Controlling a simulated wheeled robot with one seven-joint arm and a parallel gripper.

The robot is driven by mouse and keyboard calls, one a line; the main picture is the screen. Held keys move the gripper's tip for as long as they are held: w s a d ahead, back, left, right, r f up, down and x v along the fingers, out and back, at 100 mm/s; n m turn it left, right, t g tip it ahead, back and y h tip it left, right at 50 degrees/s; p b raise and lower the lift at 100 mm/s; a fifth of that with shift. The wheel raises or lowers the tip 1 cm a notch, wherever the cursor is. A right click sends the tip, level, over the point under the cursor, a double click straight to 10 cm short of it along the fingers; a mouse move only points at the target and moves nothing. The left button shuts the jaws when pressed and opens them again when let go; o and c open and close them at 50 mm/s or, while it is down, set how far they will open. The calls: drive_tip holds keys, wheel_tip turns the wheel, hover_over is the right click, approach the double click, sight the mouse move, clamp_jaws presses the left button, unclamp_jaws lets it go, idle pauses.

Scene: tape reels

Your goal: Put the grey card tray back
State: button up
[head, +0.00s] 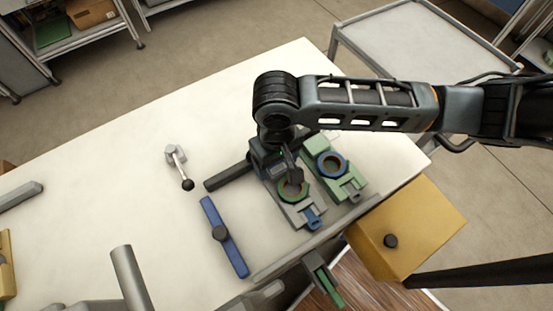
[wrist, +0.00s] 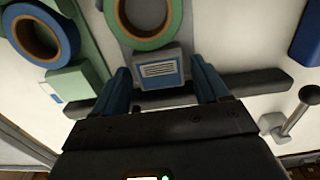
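A grey tray (head: 304,213) lies at the table's front right, carrying a green-rimmed reel (head: 292,187) and a blue tab at its near end. In the wrist view the grey tray (wrist: 118,18) shows at the top, with the green reel (wrist: 148,40) and a grey-and-blue end block bearing a printed card (wrist: 160,70). My gripper (wrist: 161,66) is open, one finger on each side of this block, with small gaps visible. In the head view my gripper (head: 287,165) hides the tray's far end. I cannot tell whether the fingers touch the table.
A green tray (head: 350,187) with a blue-rimmed reel sits close on the right. A dark bar (head: 229,176) lies left of my gripper. A lever with a black knob (head: 187,184) and a blue bar (head: 222,232) are further left. A yellow box (head: 420,225) stands off the right edge.

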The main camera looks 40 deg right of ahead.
drive_tip(key=shift+o, duration=0.4)
wheel_tip(320, 180, up, 12)
drive_tip(key=shift+r, duration=0.15)
idle(0.8)
